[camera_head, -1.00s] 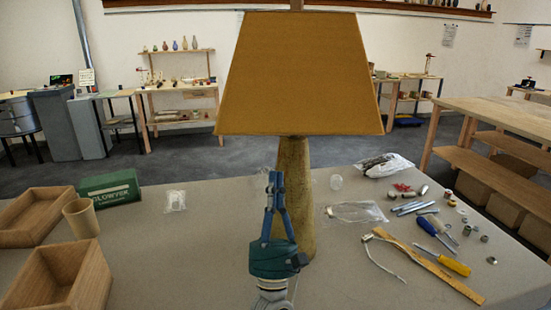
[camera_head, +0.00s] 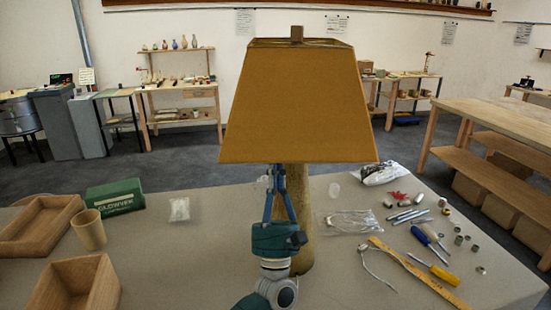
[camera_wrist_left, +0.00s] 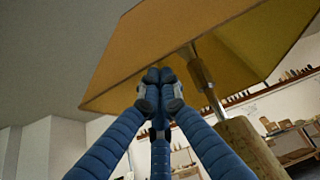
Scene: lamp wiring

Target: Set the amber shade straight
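The amber shade (camera_head: 298,105) sits on top of the lamp base (camera_head: 303,255). Its lower edge looks nearly level in the head view; I cannot tell how far it leans toward or away from me. In the left wrist view, the shade (camera_wrist_left: 150,38) shows from below, with the metal stem (camera_wrist_left: 207,80) rising into it from the base (camera_wrist_left: 245,145). My left gripper (camera_head: 277,170) points up beneath the near lower edge. Its fingertips (camera_wrist_left: 160,78) are together at the rim; contact is unclear, and no grip on the shade shows. My right gripper is out of view.
Wooden trays (camera_head: 75,285), a cup (camera_head: 89,230) and a green box (camera_head: 115,197) stand at left. A ruler (camera_head: 420,275), screwdrivers (camera_head: 435,268), small metal parts and plastic bags lie at right. Bare tabletop shows left of the lamp.

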